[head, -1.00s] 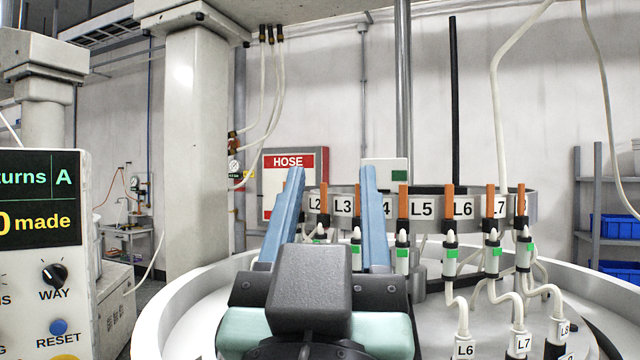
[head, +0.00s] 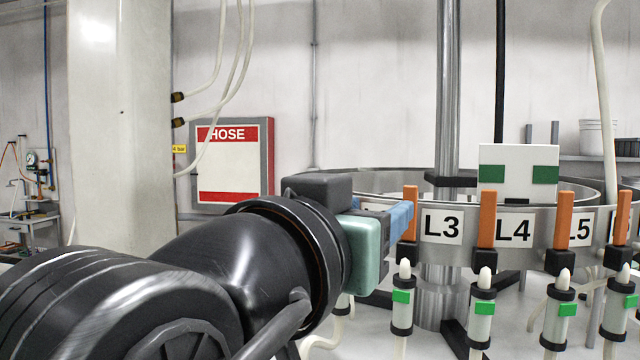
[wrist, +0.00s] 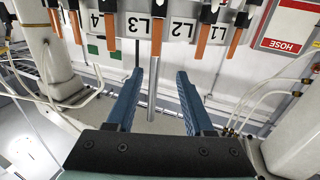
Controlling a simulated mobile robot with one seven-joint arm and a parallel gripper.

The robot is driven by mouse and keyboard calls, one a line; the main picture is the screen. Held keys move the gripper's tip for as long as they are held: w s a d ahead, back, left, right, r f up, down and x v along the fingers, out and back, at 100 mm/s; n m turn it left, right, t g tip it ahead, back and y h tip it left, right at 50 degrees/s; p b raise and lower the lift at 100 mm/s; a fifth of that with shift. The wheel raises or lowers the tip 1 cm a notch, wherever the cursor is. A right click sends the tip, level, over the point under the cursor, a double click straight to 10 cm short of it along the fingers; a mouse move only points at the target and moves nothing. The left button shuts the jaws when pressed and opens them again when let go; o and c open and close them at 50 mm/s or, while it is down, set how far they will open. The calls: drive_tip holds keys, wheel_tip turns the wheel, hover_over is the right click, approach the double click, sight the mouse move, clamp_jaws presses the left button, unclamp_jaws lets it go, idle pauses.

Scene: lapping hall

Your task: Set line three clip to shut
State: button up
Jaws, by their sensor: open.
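The ring carries a row of clips with orange levers, each by a printed line label. The L3 label (head: 442,226) has an orange lever (head: 410,213) on its left, which seems to be the line three clip; it points up. In the upside-down wrist view this lever (wrist: 158,36) hangs between the L3 and L2 labels. My gripper (wrist: 159,73) is open, its two blue fingers apart, with the lever lined up between them just beyond the tips. In the head view my gripper (head: 401,217) comes from the left, its tips close to the lever; contact cannot be told.
Neighbouring orange levers stand close by, one between L3 and L4 (head: 487,220) and one beside L5 (head: 563,219). White-tipped fittings with green marks (head: 402,297) hang below the ring. A white box with green patches (head: 518,173) stands behind. A hose cabinet (head: 232,165) is on the wall.

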sight(410, 193)
drive_tip(key=p+x, duration=0.2)
drive_tip(key=x, duration=0.3)
drive_tip(key=p+x, duration=0.3)
drive_tip(key=x, duration=0.3)
drive_tip(key=shift+d+r, duration=0.25)
drive_tip(key=shift+d, duration=0.35)
drive_tip(key=shift+w+d+f, duration=0.15)
drive_tip(key=shift+w+d, duration=0.05)
drive_tip(key=shift+w, duration=0.35)
clamp_jaws()
